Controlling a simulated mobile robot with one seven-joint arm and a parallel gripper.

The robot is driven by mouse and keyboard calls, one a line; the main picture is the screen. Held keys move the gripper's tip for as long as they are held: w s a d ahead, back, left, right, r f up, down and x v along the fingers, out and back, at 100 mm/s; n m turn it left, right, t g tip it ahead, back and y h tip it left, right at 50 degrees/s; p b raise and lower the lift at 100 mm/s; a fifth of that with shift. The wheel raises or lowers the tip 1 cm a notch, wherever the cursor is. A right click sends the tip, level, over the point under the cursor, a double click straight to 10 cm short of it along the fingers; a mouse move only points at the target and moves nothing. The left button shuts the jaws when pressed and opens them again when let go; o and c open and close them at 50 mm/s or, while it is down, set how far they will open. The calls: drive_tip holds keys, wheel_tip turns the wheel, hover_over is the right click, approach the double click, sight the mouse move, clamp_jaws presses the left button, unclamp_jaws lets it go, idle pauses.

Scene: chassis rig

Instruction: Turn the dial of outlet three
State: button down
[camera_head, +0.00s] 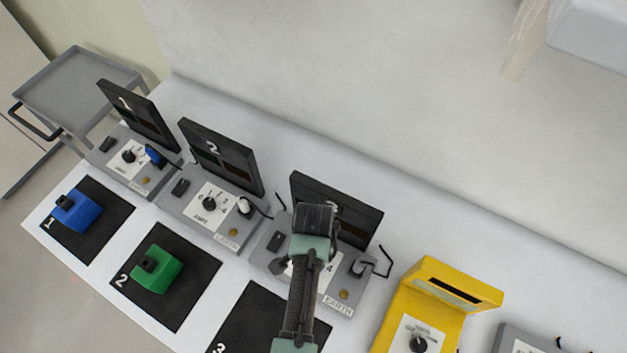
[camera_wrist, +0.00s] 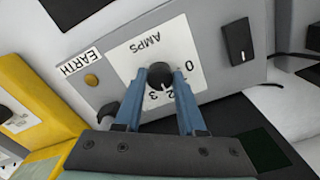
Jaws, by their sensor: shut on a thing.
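Outlet three is a grey box (camera_head: 346,303) with an upright black panel (camera_head: 358,203) behind it, in the middle of the head view. My gripper (camera_head: 305,250) is over this box and hides most of its dial plate. In the wrist view the box (camera_wrist: 205,30) shows upside down, with a white AMPS plate (camera_wrist: 135,52) and a black round dial (camera_wrist: 160,74). The two blue fingers of my gripper (camera_wrist: 161,88) stand on either side of the dial and are shut on it. The dial's exact setting is partly hidden by the fingers.
Outlets one (camera_head: 128,155) and two (camera_head: 205,206) stand to the left. A blue block (camera_head: 80,215) and a green block (camera_head: 160,272) sit on black mats in front. A yellow device (camera_head: 400,310) stands close on the right. A black switch (camera_wrist: 237,40) is near the dial.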

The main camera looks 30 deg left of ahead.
drive_tip(key=n+p, duration=0.1)
drive_tip(key=n, duration=0.3)
drive_tip(key=shift+r+p, duration=0.15)
drive_tip(key=shift+p, duration=0.25)
drive_tip(key=n+p, duration=0.1)
drive_tip(key=n, duration=0.2)
drive_tip(key=shift+n, duration=0.4)
drive_tip(key=n+p, duration=0.1)
drive_tip(key=n, duration=0.2)
drive_tip(key=shift+n, duration=0.3)
drive_tip(key=shift+w+n+p, duration=0.1)
drive_tip(key=shift+n+p, duration=0.3)
drive_tip(key=shift+n, duration=1.3)
drive_tip(key=c, duration=0.5)
unclamp_jaws()
